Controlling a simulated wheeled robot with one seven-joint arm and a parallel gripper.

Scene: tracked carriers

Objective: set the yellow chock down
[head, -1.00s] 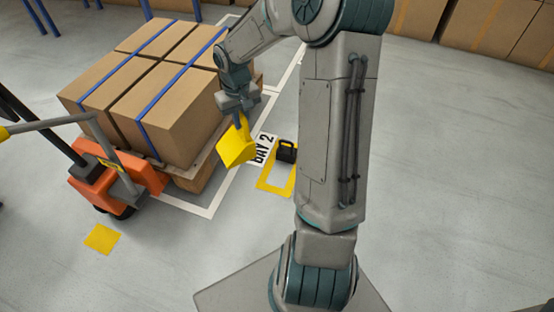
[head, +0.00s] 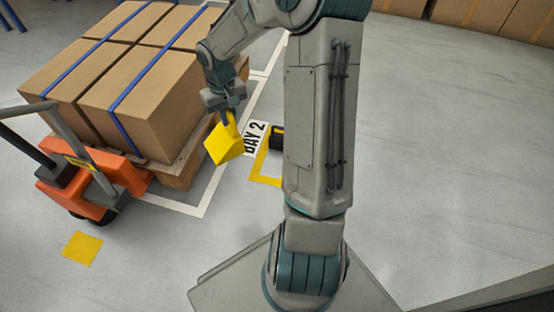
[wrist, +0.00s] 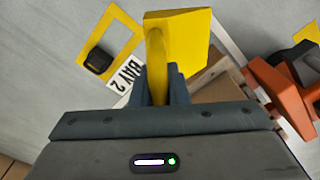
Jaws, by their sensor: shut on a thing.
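The yellow chock (head: 225,145) is a wedge with a loop handle, hanging tilted in the air beside the loaded pallet. My gripper (head: 228,112) is shut on its handle. In the wrist view the chock (wrist: 186,40) fills the top middle, with my gripper's fingers (wrist: 158,85) around the handle. The chock appears clear of the floor. Part of the handle is hidden by the fingers.
A pallet (head: 172,175) of strapped cartons (head: 130,85) and an orange pallet truck (head: 95,180) stand left. A yellow floor outline (head: 266,180) holds a black object (head: 277,138), beside a BAY 2 label (head: 255,138). A yellow floor patch (head: 82,248) lies front left. Bare floor is at right.

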